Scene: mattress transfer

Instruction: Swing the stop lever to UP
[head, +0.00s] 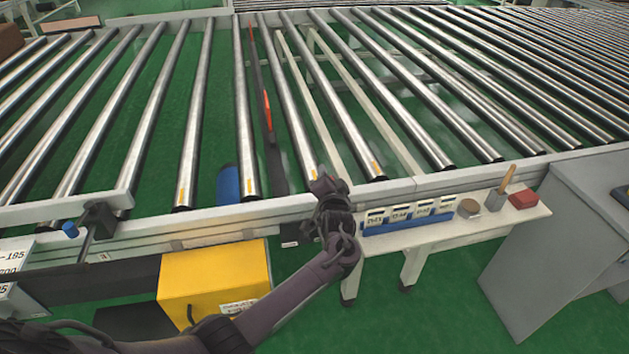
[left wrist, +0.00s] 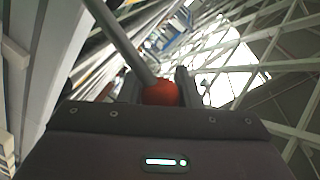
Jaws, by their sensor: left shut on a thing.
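The stop lever shows in the left wrist view as a grey rod (left wrist: 122,40) ending in a red ball knob (left wrist: 160,93). The knob sits between the fingers of my left gripper (left wrist: 160,88), which is shut on it. In the head view my left gripper (head: 326,184) is at the front rail of the roller conveyor, and it hides the knob. I cannot read the lever's position or any UP mark. A dark bar with a red strip (head: 267,112) lies between two rollers behind the gripper. My right gripper is not in view.
The conveyor's front rail (head: 200,216) runs across the view. A yellow box (head: 215,282) is below it. A white bench (head: 455,226) with blue-based label holders (head: 408,222), a brush and a red block (head: 523,199) stands to the right, beside a grey cabinet (head: 560,235).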

